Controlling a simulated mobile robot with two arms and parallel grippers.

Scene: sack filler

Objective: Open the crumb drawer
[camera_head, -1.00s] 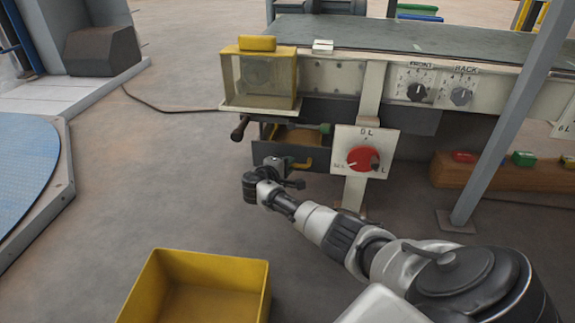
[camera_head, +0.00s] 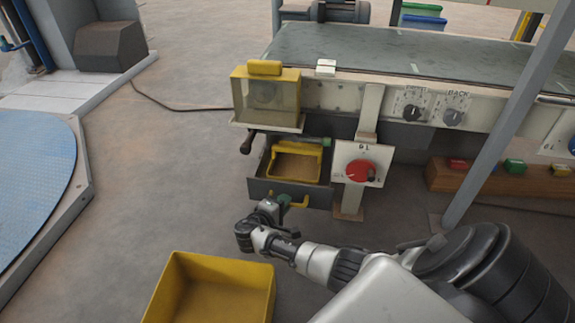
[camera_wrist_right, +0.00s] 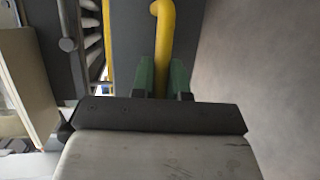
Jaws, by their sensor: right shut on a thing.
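The crumb drawer (camera_head: 318,195) is a dark grey box under the left end of the conveyor machine, pulled out toward me. A yellow tray (camera_head: 272,165) with a brown bottom sits inside it. My right gripper (camera_head: 283,200) is at the drawer's front, shut on its yellow handle (camera_head: 300,202). In the right wrist view the green fingertips (camera_wrist_right: 161,78) close around the end of the yellow handle (camera_wrist_right: 165,35), against the dark drawer front. My left gripper is not in view.
A yellow bin (camera_head: 215,285) stands on the floor in front, left of my right arm. A red dial on a white panel (camera_head: 358,172) is just right of the drawer. A dark-knobbed lever (camera_head: 246,146) sticks out left of the drawer. A grey post (camera_head: 505,120) slants at right.

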